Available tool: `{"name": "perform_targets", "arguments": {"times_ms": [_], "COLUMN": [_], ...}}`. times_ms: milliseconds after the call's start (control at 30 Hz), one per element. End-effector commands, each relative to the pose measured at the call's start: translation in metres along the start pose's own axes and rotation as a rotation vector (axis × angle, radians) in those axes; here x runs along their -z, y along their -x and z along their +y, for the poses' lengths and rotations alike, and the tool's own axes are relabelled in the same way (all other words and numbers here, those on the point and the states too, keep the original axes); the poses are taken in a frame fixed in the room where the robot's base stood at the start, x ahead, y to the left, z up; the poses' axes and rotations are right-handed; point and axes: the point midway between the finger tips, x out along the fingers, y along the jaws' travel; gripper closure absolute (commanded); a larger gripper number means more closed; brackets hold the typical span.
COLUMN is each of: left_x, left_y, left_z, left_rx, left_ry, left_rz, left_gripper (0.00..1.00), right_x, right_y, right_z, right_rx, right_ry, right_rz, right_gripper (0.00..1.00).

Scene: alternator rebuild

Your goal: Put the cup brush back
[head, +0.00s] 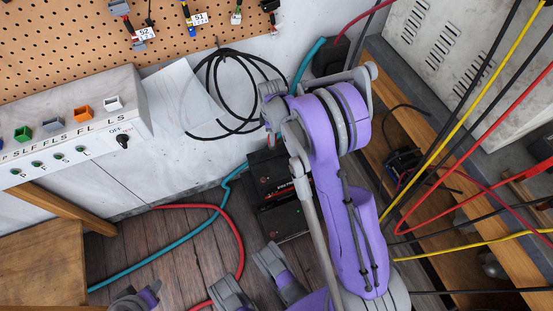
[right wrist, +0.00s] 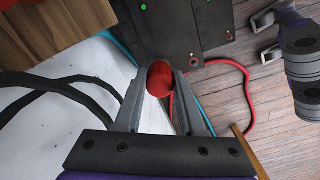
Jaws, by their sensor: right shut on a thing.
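My right gripper (right wrist: 161,74) shows in the right wrist view with its two grey fingers closed on a red, rounded, cylinder-like thing (right wrist: 160,79). The thing sits between the fingertips; its far part is hidden, and I cannot tell for sure whether it is the cup brush. In the head view my purple right arm reaches up the middle of the picture and hides most of its gripper and what it holds. No other thing that I can name as the cup brush shows.
A pegboard (head: 60,45) with hung connectors is at the upper left, above a control panel (head: 70,125) with coloured switches. A coiled black cable (head: 225,125) hangs on the white wall. A black box (head: 270,190) stands on the wooden floor. Red, yellow and black cables cross the right side.

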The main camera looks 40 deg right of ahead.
Motion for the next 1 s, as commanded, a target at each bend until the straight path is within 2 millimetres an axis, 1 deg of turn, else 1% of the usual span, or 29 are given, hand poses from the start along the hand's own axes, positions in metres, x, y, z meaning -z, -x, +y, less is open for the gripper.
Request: {"name": "perform_targets", "arguments": {"times_ms": [33, 167, 267, 433, 500, 667, 800, 867, 1000], "left_x": [0.0, 0.0, -0.001, -0.004, -0.005, -0.006, -0.007, -0.007, -0.007], "left_y": [0.002, 0.0, -0.005, -0.016, -0.018, -0.022, -0.028, -0.029, -0.028], "left_z": [0.0, 0.0, 0.0, 0.0, 0.0, 0.0, 0.0, 0.0, 0.0], "left_rx": [0.0, 0.0, 0.0, 0.0, 0.0, 0.0, 0.0, 0.0, 0.0], "left_ry": [0.0, 0.0, 0.0, 0.0, 0.0, 0.0, 0.0, 0.0, 0.0], "left_rz": [0.001, 0.0, -0.002, -0.005, -0.005, -0.006, -0.008, -0.008, -0.008], "left_gripper": [0.5, 0.5, 0.5, 0.5, 0.5, 0.5, 0.5, 0.5, 0.5], "right_x": [-0.007, -0.014, -0.014, -0.013, -0.013, -0.013, -0.013, -0.013, -0.013], "right_y": [-0.004, -0.015, -0.03, -0.062, -0.071, -0.086, -0.106, -0.11, -0.109], "right_z": [0.002, 0.004, 0.004, 0.004, 0.004, 0.004, 0.004, 0.004, 0.003], "right_rx": [0.0, 0.0, 0.0, 0.0, -0.001, -0.001, -0.001, -0.001, -0.001], "right_ry": [0.022, 0.058, 0.064, 0.063, 0.062, 0.062, 0.062, 0.062, 0.062], "right_rz": [0.0, 0.0, 0.0, 0.0, 0.001, 0.001, 0.001, 0.001, 0.001], "right_gripper": [1.0, 1.0, 1.0, 1.0, 1.0, 1.0, 1.0, 1.0, 1.0]}}
